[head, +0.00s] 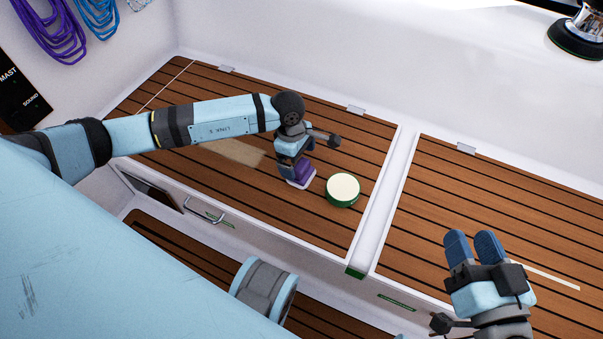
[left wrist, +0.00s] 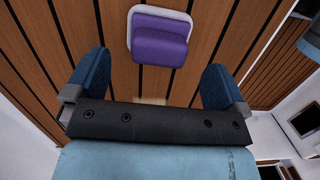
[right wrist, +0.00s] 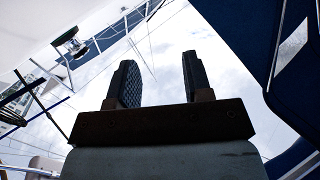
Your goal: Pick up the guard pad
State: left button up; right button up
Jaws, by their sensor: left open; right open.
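The guard pad looks to be the purple block on a white base (head: 300,174), lying on the brown slatted bench top. In the left wrist view the purple block (left wrist: 160,45) lies ahead of the fingertips, centred between the two fingers and apart from both. My left gripper (head: 294,160) is open and empty, just above the block, and partly hides it in the head view. My right gripper (head: 473,245) is open and empty, over the right bench section. The right wrist view shows its two fingers (right wrist: 157,80) apart against the sky.
A round tin with a cream top and green side (head: 343,188) stands close to the right of the purple block. A white divider (head: 385,200) separates the two bench sections. A white wall (head: 330,60) rises behind. Purple rope (head: 50,30) hangs upper left.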

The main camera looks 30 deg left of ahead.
aim_at(301, 164)
pick_arm(q)
jog(key=shift+d+f, duration=0.1)
jog(key=shift+f, duration=0.25)
jog(key=f+b, duration=0.1)
jog(key=f, duration=0.1)
jog(key=d+f+b, duration=0.1)
jog(key=shift+f+b, duration=0.35)
jog(key=shift+w+f, duration=0.1)
jog(key=shift+f, duration=0.25)
jog(key=shift+r, duration=0.1)
jog(key=c, duration=0.9)
jog(key=shift+c, duration=0.2)
pick_arm(e)
jog(key=shift+w+d+f+n+t, duration=0.2)
jog(key=shift+w+n, duration=0.1)
jog(key=shift+n, duration=0.1)
jog(key=shift+w+d+f+n+t, duration=0.1)
jog(key=shift+w+d+n, duration=0.05)
jog(key=shift+w+n, duration=0.2)
